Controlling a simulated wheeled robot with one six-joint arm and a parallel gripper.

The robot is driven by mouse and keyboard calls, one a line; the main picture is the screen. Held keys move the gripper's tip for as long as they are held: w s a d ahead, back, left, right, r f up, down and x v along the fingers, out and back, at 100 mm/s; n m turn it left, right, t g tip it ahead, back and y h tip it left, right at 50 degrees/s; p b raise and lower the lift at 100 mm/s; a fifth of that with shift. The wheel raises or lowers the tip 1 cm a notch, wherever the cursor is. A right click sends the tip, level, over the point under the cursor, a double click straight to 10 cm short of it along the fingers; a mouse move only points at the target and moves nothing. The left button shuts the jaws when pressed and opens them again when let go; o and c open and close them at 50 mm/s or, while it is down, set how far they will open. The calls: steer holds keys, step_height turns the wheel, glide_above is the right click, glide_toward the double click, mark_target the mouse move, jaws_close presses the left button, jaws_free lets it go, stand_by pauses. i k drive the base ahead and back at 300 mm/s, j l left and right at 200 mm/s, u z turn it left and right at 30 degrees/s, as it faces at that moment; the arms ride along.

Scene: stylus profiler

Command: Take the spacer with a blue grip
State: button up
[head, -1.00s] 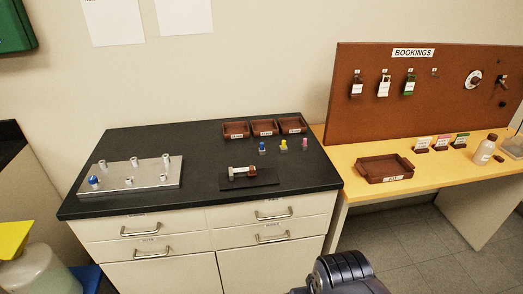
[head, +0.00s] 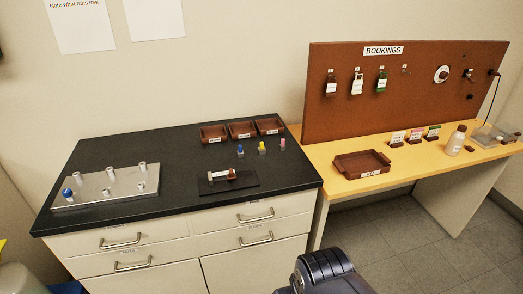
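The small spacer with a blue grip (head: 239,149) stands on the black counter (head: 120,150), at the left end of a short row. A spacer with a yellow grip (head: 262,147) and one with a pink grip (head: 283,144) stand to its right. Part of my dark arm shows at the bottom of the head view, well in front of the counter. My gripper's fingers are not visible.
A metal plate (head: 110,190) with several posts and a blue knob (head: 67,194) lies at the counter's left. A dark block fixture (head: 245,183) lies in front of the spacers; brown trays (head: 213,138) stand behind. A yellow desk (head: 330,178) adjoins at right.

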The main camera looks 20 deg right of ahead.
mark_target(240, 153)
steer(key=i+j, duration=0.9)
steer(key=i+l+z, duration=0.05)
